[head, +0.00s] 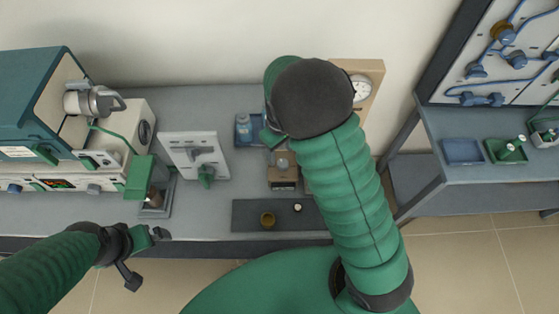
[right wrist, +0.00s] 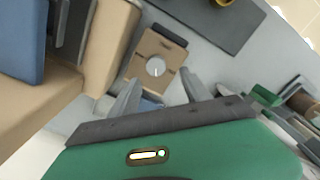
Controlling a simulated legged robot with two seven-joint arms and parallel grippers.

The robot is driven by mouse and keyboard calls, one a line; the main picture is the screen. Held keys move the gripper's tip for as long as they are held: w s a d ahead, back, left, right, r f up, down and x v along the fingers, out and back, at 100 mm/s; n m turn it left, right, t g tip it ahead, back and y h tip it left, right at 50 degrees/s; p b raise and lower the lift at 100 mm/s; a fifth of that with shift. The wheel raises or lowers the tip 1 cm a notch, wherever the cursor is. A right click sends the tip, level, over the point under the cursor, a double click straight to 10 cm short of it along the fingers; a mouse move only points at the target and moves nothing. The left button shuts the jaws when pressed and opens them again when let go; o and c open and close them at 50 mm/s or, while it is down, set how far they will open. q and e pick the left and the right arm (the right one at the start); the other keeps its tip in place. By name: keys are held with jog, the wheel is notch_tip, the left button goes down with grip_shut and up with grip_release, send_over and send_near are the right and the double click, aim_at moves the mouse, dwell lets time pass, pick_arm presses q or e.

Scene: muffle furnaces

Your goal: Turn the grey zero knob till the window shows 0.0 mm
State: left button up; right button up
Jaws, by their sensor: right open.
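The grey zero knob (right wrist: 155,66) is a round disc with a light mark, on top of a small tan block (right wrist: 140,73). In the head view the knob (head: 282,161) shows on the block (head: 282,174), just below my right gripper. A dark window (head: 284,186) is on the block's front; its reading is too small to make out. My right gripper (right wrist: 161,84) is open, its two grey fingers apart and pointing toward the knob; I see no contact. My left gripper (head: 150,236) is at the lower left, away from the block; its jaw opening is unclear.
A dark mat (head: 247,214) with a brass ring (head: 267,219) lies in front of the block. A blue tray (head: 246,139) and a white panel stand (head: 190,153) are to its left. A tan-framed dial (head: 361,87) stands behind, and a blue furnace (head: 30,95) at far left.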

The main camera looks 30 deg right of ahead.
aim_at(283, 163)
jog(key=f, duration=0.2)
jog(key=d+f, duration=0.1)
jog(key=f, duration=0.2)
jog(key=shift+s+d+f, duration=0.1)
jog(key=shift+d+f, duration=0.15)
jog(key=shift+f, duration=0.1)
jog(key=shift+s+f, duration=0.15)
jog(key=shift+f, duration=0.25)
jog(key=shift+a, duration=0.5)
jog(key=shift+c, duration=1.9)
jog(key=shift+d, duration=0.3)
grip_shut()
jog(key=shift+a, duration=0.1)
